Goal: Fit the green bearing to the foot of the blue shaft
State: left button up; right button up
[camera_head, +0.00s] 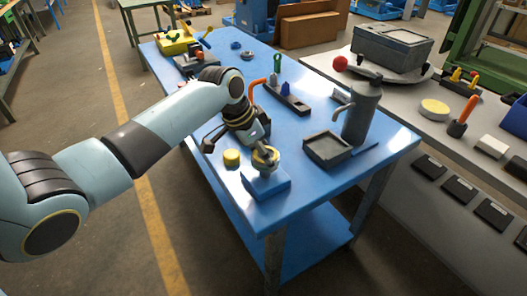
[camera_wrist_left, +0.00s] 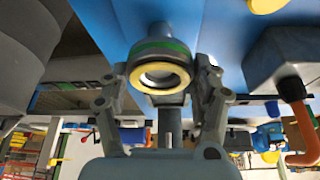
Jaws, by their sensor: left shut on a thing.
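My left gripper (camera_head: 264,154) is low over the near part of the blue table. In the wrist view the left gripper (camera_wrist_left: 160,76) has a finger on each side of a ring with a green band, the green bearing (camera_wrist_left: 162,49), and is shut on it. The bearing has a pale yellow face around an open bore, and a grey round part shows behind it. In the head view a pale ring (camera_head: 266,160) shows at the fingertips, just above a blue block (camera_head: 266,182); contact between them cannot be told. I cannot make out the blue shaft for certain. My right gripper is not in view.
A yellow cylinder (camera_head: 231,158) stands left of the block. A dark tray (camera_head: 327,150) and a grey canister (camera_head: 361,110) stand to the right. A dark rack (camera_head: 287,99) with a green-handled tool and an orange hook (camera_head: 256,84) are behind. The table's front corner is clear.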

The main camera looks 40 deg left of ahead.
aim_at(259, 160)
pick_arm(q)
jog(key=shift+f+b, duration=1.3)
jog(key=shift+f, duration=0.9)
jog(key=o, duration=1.5)
jog(key=shift+o, duration=0.2)
jog(key=v, duration=1.2)
